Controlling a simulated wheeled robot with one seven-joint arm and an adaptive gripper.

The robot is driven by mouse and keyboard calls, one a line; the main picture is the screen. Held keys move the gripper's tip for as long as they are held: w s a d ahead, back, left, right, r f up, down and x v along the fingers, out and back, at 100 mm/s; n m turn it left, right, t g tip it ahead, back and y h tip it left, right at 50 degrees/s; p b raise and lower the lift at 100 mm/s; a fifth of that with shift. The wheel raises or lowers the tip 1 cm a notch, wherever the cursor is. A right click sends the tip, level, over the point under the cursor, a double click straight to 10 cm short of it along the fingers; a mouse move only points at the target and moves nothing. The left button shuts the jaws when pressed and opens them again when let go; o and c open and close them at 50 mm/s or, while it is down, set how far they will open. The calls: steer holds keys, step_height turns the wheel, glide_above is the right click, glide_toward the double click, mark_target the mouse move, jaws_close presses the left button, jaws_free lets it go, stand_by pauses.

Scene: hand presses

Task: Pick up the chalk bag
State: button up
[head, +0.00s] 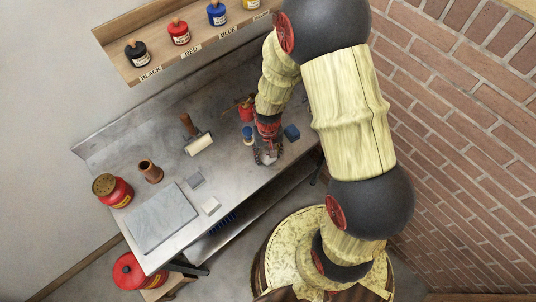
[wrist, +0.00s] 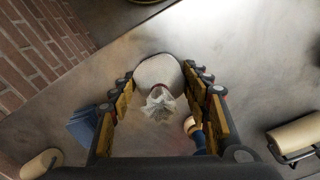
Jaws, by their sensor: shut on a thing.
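The chalk bag (wrist: 159,71) is a pale grey rounded bag with a dark red tie and a crumpled whitish neck. In the wrist view it sits between the two yellow-padded fingers of my gripper (wrist: 162,88), which is shut on it. In the head view my gripper (head: 267,156) is low over the right part of the grey metal table (head: 225,165), and the bag is mostly hidden by the fingers there. I cannot tell whether the bag still touches the table.
A blue block (head: 291,132) and a blue-and-cream item (head: 247,132) stand close to my gripper. A red container (head: 246,112) is behind it. A brayer (head: 199,142), brown cup (head: 151,171), red can (head: 112,190) and grey slab (head: 161,219) lie left. A brick wall (head: 465,130) is right.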

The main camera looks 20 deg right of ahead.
steer(key=shift+r, duration=0.45)
steer(key=r, duration=0.2)
steer(key=shift+s+r+p, duration=0.25)
steer(key=shift+r+p, duration=0.15)
steer(key=s+r+p, duration=0.2)
steer(key=s+r, duration=0.7)
steer(key=s, duration=0.4)
steer(key=shift+s+d, duration=0.3)
steer(key=o, duration=0.7)
steer(key=shift+c, duration=0.2)
steer(key=c, duration=0.5)
steer(key=shift+o, duration=0.2)
